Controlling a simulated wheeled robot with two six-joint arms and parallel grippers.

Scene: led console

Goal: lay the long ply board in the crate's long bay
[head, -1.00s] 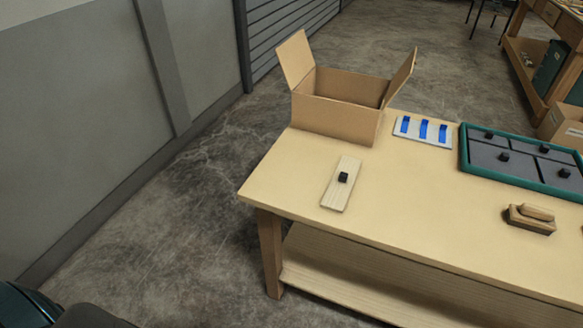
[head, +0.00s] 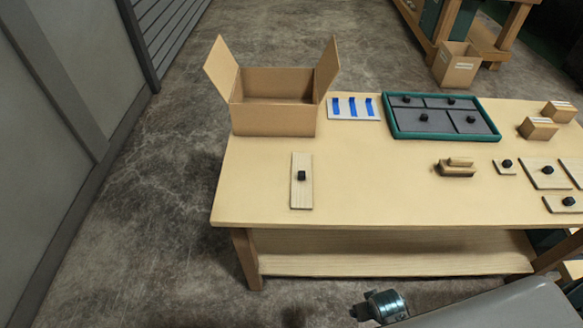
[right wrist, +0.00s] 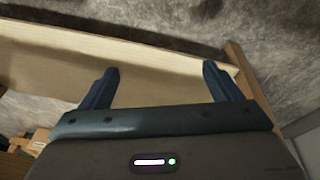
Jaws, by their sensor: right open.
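A long, narrow pale ply board (head: 294,190) with a black knob lies flat on the left part of the table in the head view. A teal-rimmed tray (head: 392,125) at the back of the table has several compartments with grey floors or panels and black knobs; I cannot tell which is empty. An open cardboard box (head: 273,121) stands left of it, its inside partly hidden. My right gripper (right wrist: 160,70) is open and empty in the right wrist view, with the table's lower shelf behind it. My left gripper is not in view.
A white plate with blue strips (head: 342,113) lies between box and tray. A wooden block (head: 457,171) sits right of centre. Other knobbed boards (head: 546,181) and small cartons (head: 538,128) are at the right. The table (head: 370,200) is clear around the long board.

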